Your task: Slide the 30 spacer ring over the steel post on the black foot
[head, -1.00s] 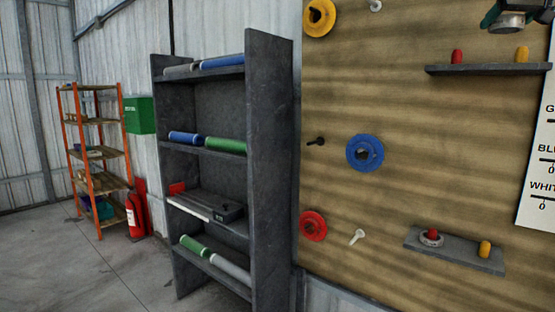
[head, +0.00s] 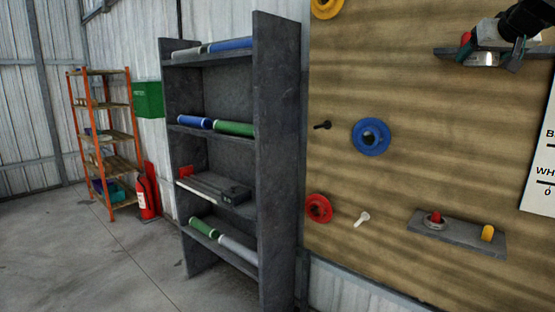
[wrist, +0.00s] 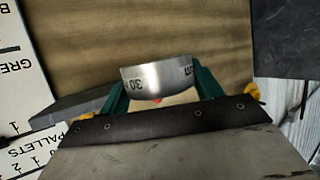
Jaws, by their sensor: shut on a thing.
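The 30 spacer ring is a short, shiny metal band marked 30, seen in the wrist view (wrist: 158,78). My gripper (wrist: 160,82) is shut on it, with a green finger on each side. In the head view the ring (head: 483,59) hangs under my gripper (head: 491,57) at the upper right, in front of the upper small shelf. A bit of red shows just under the ring in the wrist view. I cannot make out a steel post on a black foot in either view.
The upper grey shelf (head: 447,52) is partly covered by my gripper. The lower grey shelf (head: 460,236) holds a red peg with a ring around it (head: 434,220) and a yellow peg (head: 487,233). A blue flanged disc (head: 371,136) sits on the board. A dark rack (head: 280,150) stands left.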

